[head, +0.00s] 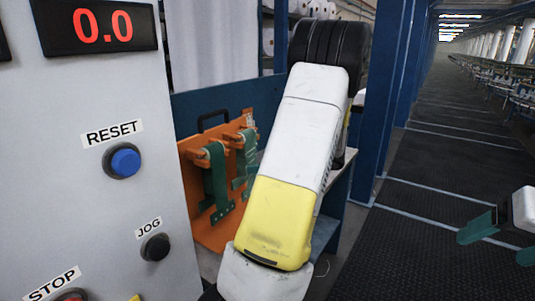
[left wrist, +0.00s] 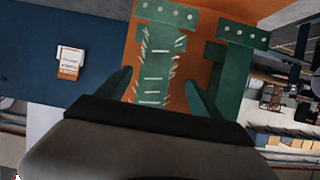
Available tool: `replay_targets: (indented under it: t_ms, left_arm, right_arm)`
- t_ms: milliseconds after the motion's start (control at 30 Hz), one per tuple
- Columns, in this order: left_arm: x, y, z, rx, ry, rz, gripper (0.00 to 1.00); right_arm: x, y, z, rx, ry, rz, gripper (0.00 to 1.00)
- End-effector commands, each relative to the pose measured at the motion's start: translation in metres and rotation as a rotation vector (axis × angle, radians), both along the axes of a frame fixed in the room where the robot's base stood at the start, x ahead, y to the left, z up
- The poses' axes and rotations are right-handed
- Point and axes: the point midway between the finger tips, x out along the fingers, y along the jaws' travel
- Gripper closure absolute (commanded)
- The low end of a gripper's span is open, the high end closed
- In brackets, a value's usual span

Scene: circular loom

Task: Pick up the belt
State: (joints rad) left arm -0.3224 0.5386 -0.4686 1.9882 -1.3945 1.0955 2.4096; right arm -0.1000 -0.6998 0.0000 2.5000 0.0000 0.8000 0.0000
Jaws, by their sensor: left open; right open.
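Two green belts hang side by side from pegs on an orange board (head: 207,233): a left belt (head: 216,185) and a right belt (head: 249,158), partly covered by my left arm. In the left wrist view, one belt with frayed, whitish edges (left wrist: 158,58) lies between the fingers of my left gripper (left wrist: 158,84). The fingers are apart and do not visibly grip it. The plainer belt (left wrist: 215,65) is to its right. My left gripper is hidden in the head view. My right gripper (head: 500,243) is open and empty at the right edge, far from the belts.
A grey control panel (head: 60,160) with a blue RESET button (head: 123,161) and a black JOG button (head: 155,247) fills the left. A blue panel (head: 190,108) stands behind the board. Blue posts (head: 380,100) stand right of my left arm. The dark aisle floor (head: 425,200) is clear.

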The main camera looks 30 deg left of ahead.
Motion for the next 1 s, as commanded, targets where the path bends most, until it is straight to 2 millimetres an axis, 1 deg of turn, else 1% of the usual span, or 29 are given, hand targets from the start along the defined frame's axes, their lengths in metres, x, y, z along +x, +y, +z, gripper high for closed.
replay_targets:
  t_ms: [200, 367, 633, 700, 867, 900, 967, 1000]
  left_arm:
    - [0.004, 0.022, -0.008, 0.013, -0.012, 0.003, 0.24]
    - [0.006, 0.034, -0.011, 0.012, -0.012, 0.003, 0.24]
    - [0.012, 0.07, -0.022, 0.011, -0.01, 0.004, 0.24]
    - [0.013, 0.074, -0.023, 0.01, -0.011, 0.002, 0.24]
    - [0.013, 0.074, -0.023, 0.01, -0.011, 0.001, 0.24]
    - [0.013, 0.074, -0.023, 0.01, -0.011, 0.001, 0.26]
    - [0.013, 0.074, -0.023, 0.01, -0.011, 0.001, 0.37]
    - [0.013, 0.074, -0.023, 0.01, -0.011, 0.001, 0.45]
  right_arm:
    - [0.0, 0.0, 0.0, 0.0, 0.0, 0.0, 0.24]
    - [0.0, 0.0, 0.0, 0.0, 0.0, 0.0, 0.24]
    - [0.0, 0.0, 0.0, 0.0, 0.0, 0.0, 0.24]
    - [0.0, 0.0, 0.0, 0.0, 0.0, 0.0, 0.24]
    - [0.0, 0.0, 0.0, 0.0, 0.0, 0.0, 0.24]
    - [0.0, 0.0, 0.0, 0.0, 0.0, 0.0, 0.24]
    - [0.0, 0.0, 0.0, 0.0, 0.0, 0.0, 0.24]
    - [0.0, 0.0, 0.0, 0.0, 0.0, 0.0, 0.24]
